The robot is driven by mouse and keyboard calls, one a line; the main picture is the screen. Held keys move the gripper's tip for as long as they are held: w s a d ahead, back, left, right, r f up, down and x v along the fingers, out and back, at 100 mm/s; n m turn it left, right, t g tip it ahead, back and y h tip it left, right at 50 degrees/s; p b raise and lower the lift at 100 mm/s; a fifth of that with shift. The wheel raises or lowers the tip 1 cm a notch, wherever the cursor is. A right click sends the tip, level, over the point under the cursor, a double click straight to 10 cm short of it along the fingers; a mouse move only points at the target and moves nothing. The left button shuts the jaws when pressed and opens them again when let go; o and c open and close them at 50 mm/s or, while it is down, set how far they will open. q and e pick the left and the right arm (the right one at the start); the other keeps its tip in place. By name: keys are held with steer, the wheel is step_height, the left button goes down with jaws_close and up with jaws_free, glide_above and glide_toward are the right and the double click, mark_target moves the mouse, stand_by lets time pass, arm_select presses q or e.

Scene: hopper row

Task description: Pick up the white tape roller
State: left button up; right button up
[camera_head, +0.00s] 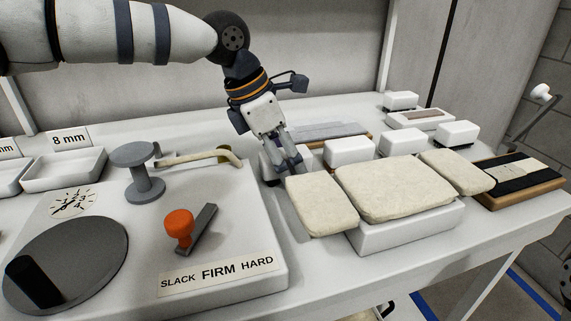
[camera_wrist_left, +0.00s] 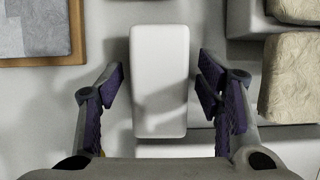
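A white block with rounded edges (camera_wrist_left: 160,82), which seems to be the tape roller, lies between the fingers of my left gripper (camera_wrist_left: 157,85) in the left wrist view. The fingers are spread, one on each side of it, with gaps showing. In the head view the left gripper (camera_head: 291,166) points down at the bench, and a white block (camera_head: 268,168) shows partly behind it. Similar white blocks with dark undersides (camera_head: 349,151) stand to the right, so I cannot tell for certain which is the roller. My right gripper is not in view.
Beige pads (camera_head: 322,203) lie just right of the gripper, one on a white box (camera_head: 405,228). A grey slab on a wooden board (camera_head: 325,132) lies behind. A white panel with a grey spool (camera_head: 140,172) and orange knob (camera_head: 180,226) stands left.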

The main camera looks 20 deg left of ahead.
arm_select(q)
steer(key=c, duration=1.1)
steer(key=shift+r, duration=0.15)
